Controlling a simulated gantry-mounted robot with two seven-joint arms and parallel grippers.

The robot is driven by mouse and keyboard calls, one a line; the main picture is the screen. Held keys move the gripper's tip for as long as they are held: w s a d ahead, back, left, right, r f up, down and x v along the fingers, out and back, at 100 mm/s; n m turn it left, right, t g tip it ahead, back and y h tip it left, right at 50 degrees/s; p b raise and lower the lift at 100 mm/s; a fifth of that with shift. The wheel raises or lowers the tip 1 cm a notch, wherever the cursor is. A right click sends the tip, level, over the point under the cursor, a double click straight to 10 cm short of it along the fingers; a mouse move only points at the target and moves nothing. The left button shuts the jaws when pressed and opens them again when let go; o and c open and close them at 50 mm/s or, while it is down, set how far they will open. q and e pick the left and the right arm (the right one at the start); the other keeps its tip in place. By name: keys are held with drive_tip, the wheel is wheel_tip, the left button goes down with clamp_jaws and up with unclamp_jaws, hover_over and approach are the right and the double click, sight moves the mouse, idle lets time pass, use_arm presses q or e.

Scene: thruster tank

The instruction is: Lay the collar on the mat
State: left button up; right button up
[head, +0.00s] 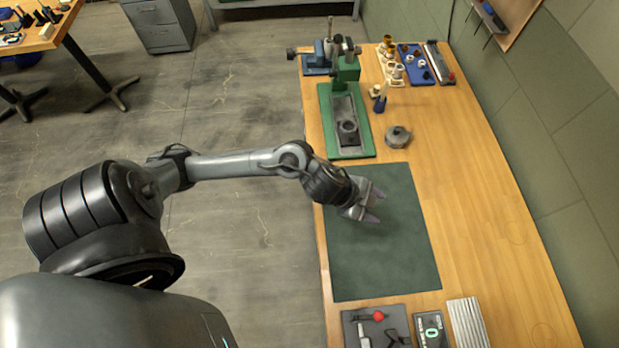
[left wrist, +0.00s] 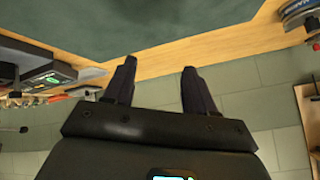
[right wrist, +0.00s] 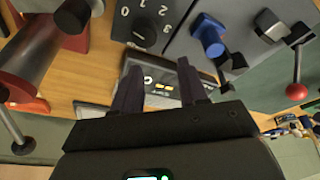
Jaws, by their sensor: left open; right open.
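The dark green mat (head: 385,258) lies flat and bare on the wooden bench. My left gripper (head: 375,206) is above the mat's upper part, open with nothing between its fingers. The left wrist view shows the fingers (left wrist: 160,68) apart, with the mat (left wrist: 170,28) beyond them.
The green press (head: 345,72) stands at the far left of the bench. Trays of small parts (head: 414,62) are at the far end. A tool tray (head: 393,318), a display and a ribbed block (head: 467,322) line the near side.

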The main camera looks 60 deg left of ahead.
use_arm(q)
drive_tip(key=s+a+f+n+g+y, duration=0.1)
drive_tip(key=s+n, duration=0.3)
drive_tip(key=s, duration=0.4)
drive_tip(key=s+a+f+n+g+y, duration=0.1)
drive_tip(key=s+a+n+g+y, duration=0.2)
drive_tip(key=s, duration=0.6)
drive_tip(key=shift+n, duration=1.1)
drive_tip(key=shift+a, duration=0.1)
